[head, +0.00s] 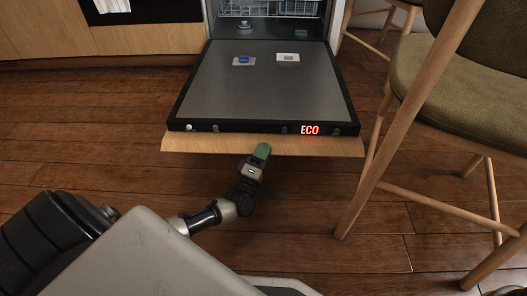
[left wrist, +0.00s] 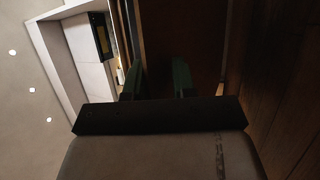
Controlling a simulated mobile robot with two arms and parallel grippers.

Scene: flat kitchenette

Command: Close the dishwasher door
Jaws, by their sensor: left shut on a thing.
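The dishwasher door (head: 262,85) hangs open, lying about level in the head view, its grey inner face up. Its front edge has a black strip with a red ECO display and a wooden front panel (head: 200,144) below. My left gripper (head: 262,151) is at the middle of this front edge, its green fingertips against the wooden panel. In the left wrist view its two green fingers (left wrist: 159,80) stand apart with a dark brown surface between them, and it is shut on the door. The fingertips' exact contact is partly hidden. My right gripper is not in view.
The dishwasher's lower rack (head: 270,8) is inside the opening behind the door. A wooden chair with a green seat (head: 460,85) stands close on the right, its leg near the door's right corner. Wooden floor (head: 90,160) is clear left of the door.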

